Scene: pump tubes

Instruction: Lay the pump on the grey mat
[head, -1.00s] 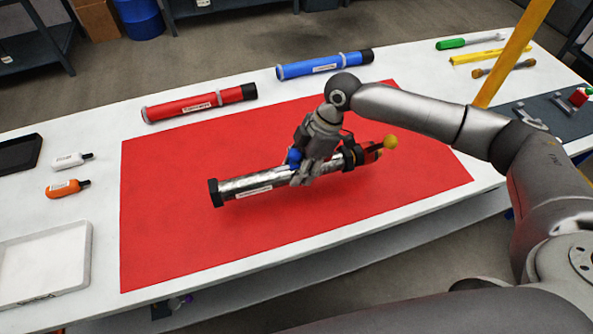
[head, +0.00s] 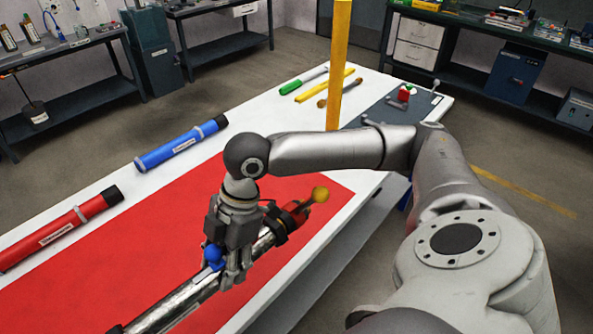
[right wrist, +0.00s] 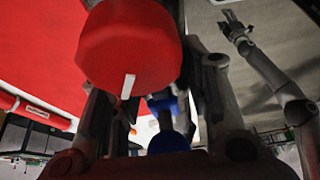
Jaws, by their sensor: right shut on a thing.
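The pump (head: 178,304) is a silver tube with a blue fitting, a red end part and a yellow knob (head: 320,194). My right gripper (head: 234,272) is shut on it near the red end, over the red mat. The pump slants, and its near end runs toward the bottom edge of the head view. In the right wrist view a big red round part (right wrist: 130,50) fills the upper middle. The grey mat (head: 425,106) lies at the far right end of the white table. My left gripper (right wrist: 233,25) shows small in the right wrist view, its jaws unclear.
A blue tube (head: 180,145) and a red tube (head: 60,228) lie along the far edge beside the red mat (head: 70,295). A yellow post (head: 340,70) stands near the grey mat. Hand tools (head: 325,85) lie beyond it. Small items (head: 405,92) sit on the grey mat.

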